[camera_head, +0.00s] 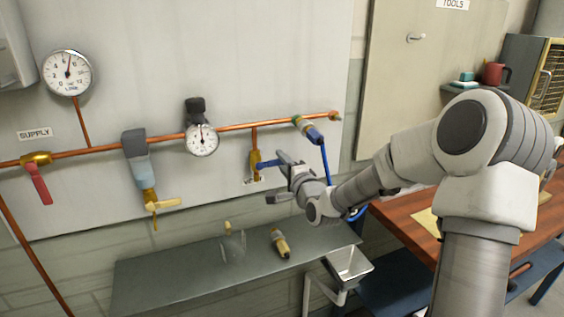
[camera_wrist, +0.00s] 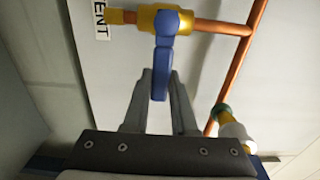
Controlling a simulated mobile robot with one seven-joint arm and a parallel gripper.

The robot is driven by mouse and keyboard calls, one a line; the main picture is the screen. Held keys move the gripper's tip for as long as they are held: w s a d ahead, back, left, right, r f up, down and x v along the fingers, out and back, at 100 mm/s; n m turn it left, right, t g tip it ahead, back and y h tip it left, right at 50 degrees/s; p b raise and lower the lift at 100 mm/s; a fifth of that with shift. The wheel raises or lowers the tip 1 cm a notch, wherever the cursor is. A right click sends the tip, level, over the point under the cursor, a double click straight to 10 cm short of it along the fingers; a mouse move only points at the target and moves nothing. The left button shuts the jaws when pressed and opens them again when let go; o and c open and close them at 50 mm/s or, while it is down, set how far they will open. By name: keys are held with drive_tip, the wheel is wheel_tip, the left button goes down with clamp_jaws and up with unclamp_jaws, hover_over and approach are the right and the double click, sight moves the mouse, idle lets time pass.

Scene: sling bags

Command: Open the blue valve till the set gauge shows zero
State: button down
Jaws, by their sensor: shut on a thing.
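The blue valve has a brass body (camera_head: 255,161) on a short copper branch below the main pipe. Its blue handle (camera_head: 269,164) sticks out to the right, towards my gripper (camera_head: 281,168). In the wrist view the blue handle (camera_wrist: 161,70) lies between the fingers of my gripper (camera_wrist: 160,88), which are shut on it. The small gauge (camera_head: 202,139) on the main pipe has its needle pointing about straight up; its figures are too small to read. The larger gauge (camera_head: 67,73) at the upper left has its needle slightly right of upright. Which one is the set gauge is not readable.
A red-handled valve (camera_head: 39,184) is under the SUPPLY label, and a yellow-handled one (camera_head: 152,201) hangs left of the small gauge. A blue fitting (camera_head: 308,129) is on the pipe at right. A grey bench (camera_head: 180,279) below holds a brass part (camera_head: 280,243).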

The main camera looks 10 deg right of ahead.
sight(268, 161)
drive_tip(key=shift+r+n, duration=0.2)
drive_tip(key=shift+n, duration=0.1)
drive_tip(key=r+n+b, duration=0.1)
drive_tip(key=n, duration=0.1)
drive_tip(key=r+n+b, duration=0.1)
drive_tip(key=shift+a+n, duration=0.3)
drive_tip(key=shift+n, duration=0.1)
drive_tip(key=n+b, duration=0.1)
drive_tip(key=a+r+n+b, duration=0.1)
drive_tip(key=n, duration=0.1)
drive_tip(key=r+n+b, duration=0.1)
drive_tip(key=shift+s+a+n, duration=0.15)
drive_tip(key=shift+a+n, duration=0.05)
drive_tip(key=shift+n, duration=0.1)
drive_tip(key=a+n+b, duration=0.1)
drive_tip(key=n+b, duration=0.1)
drive_tip(key=a+r+n+b, duration=0.1)
drive_tip(key=n+b, duration=0.1)
drive_tip(key=shift+s, duration=0.2)
drive_tip(key=n+b, duration=0.1)
drive_tip(key=a+n+b, duration=0.1)
drive_tip(key=n+b, duration=0.1)
drive_tip(key=a+r+n+b, duration=0.1)
drive_tip(key=n, duration=0.1)
drive_tip(key=shift+s+a+b, duration=0.15)
drive_tip(key=shift+s+b, duration=0.1)
drive_tip(key=shift+b, duration=0.1)
drive_tip(key=c, duration=0.7)
unclamp_jaws()
